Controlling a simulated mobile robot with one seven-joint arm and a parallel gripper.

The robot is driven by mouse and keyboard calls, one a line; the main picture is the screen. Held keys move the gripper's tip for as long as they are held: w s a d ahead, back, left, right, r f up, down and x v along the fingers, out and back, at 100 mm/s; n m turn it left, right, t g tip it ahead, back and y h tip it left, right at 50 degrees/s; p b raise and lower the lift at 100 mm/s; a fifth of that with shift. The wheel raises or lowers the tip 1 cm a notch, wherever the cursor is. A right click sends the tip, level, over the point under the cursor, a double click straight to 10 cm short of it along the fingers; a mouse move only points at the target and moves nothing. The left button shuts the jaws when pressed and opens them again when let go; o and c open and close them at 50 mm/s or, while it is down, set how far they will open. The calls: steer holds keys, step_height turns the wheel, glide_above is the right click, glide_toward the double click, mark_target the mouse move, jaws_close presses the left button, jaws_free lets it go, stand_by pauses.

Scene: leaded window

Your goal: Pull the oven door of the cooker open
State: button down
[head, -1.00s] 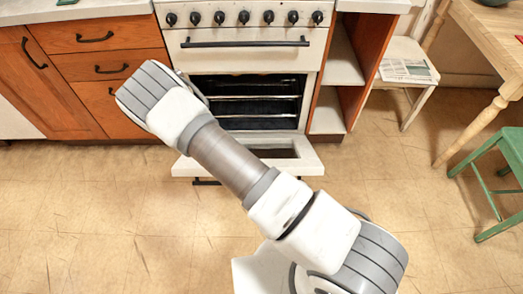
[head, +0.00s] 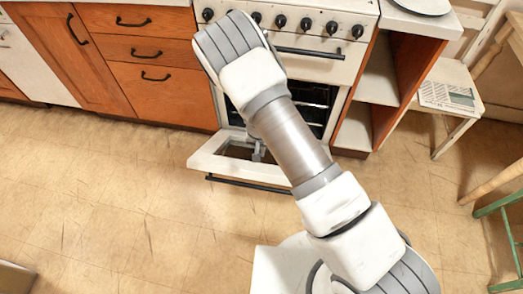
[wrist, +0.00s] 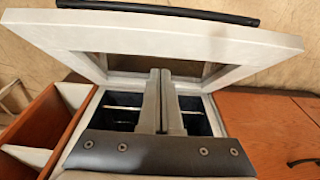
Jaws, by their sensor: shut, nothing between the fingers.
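The cooker (head: 322,65) is white with black knobs, and its oven door (head: 205,160) is folded down, open, in the head view. The door has a pale frame, a glass pane and a black bar handle (head: 245,184) along its outer edge. In the wrist view the door frame (wrist: 235,50) spans the top, with the handle (wrist: 160,10) beyond it. My gripper (wrist: 160,72) is shut and empty, its fingertips over the inner side of the door by the pane. Whether they touch it I cannot tell. The gripper also shows small in the head view (head: 258,152), and my arm hides part of the oven.
Orange wooden drawers (head: 160,85) stand left of the cooker and open shelves (head: 375,85) stand right. A white chair (head: 450,97) with a paper on it is further right, near a green stool (head: 505,225). The floor left of the door is clear.

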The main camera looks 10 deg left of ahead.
steer(key=b, duration=0.2)
glide_above(260, 171)
steer(key=w, duration=0.2)
steer(key=f, duration=0.6)
steer(key=shift+s+d, duration=0.1)
steer(key=shift+s, duration=0.1)
steer(key=shift+s+f, duration=0.75)
steer(key=shift+f, duration=0.1)
steer(key=shift+s+f+b, duration=0.35)
steer(key=shift+b, duration=0.1)
